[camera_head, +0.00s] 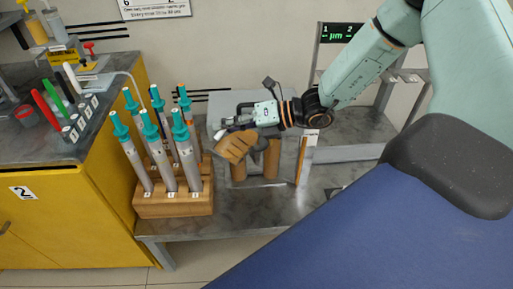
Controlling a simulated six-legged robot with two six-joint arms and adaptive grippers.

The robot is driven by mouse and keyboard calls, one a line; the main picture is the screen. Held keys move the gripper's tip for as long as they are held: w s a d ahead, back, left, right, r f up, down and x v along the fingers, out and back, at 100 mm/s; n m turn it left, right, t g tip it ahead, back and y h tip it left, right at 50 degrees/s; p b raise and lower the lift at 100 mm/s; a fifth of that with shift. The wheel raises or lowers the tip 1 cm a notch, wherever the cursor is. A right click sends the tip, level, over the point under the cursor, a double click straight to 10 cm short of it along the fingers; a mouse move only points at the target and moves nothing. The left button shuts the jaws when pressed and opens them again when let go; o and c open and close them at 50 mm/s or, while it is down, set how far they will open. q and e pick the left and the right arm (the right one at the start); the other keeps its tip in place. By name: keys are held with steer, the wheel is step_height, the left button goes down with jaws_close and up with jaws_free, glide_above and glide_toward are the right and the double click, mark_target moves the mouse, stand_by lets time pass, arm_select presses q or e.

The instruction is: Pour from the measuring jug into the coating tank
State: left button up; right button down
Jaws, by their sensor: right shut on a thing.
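My right gripper (250,138) reaches in from the upper right, above the grey bench. It is shut on a tilted brown thing (233,148). The thing is small and partly covered by the gripper, so I cannot tell whether it is the measuring jug. Below and behind it stand brown upright cylinders (272,162), with a pale edge along the bench in front of them. I cannot clearly make out the coating tank among these. My left gripper is not in view.
A wooden block (172,204) left of my right gripper holds several upright grey tubes with teal tops. A yellow cabinet (60,215) with pens and small bottles on top stands at the left. A dark display (338,33) is behind. The bench front (230,228) is clear.

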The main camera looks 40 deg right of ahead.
steer(key=shift+d, duration=0.1)
steer(key=shift+d+r, duration=0.15)
steer(key=shift+r, duration=0.05)
steer(key=shift+d+m, duration=0.1)
steer(key=shift+m, duration=0.2)
stand_by(0.3)
steer(key=shift+w+d+r+y+b, duration=0.1)
steer(key=shift+d+r+y+b, duration=0.1)
steer(key=shift+y+b, duration=0.2)
steer(key=shift+d+r+m+t+y+b, duration=0.25)
steer(key=shift+d+m+t+y+b, duration=0.15)
steer(key=shift+d+m+y+b, duration=0.15)
stand_by(2.8)
steer(key=shift+a+f+n+h+p, duration=0.2)
steer(key=shift+a+n+h+p, duration=0.2)
steer(key=shift+a+h, duration=0.15)
steer(key=shift+a+f+n+g+h, duration=0.3)
steer(key=shift+a+f+n, duration=0.05)
steer(key=shift+a, duration=0.15)
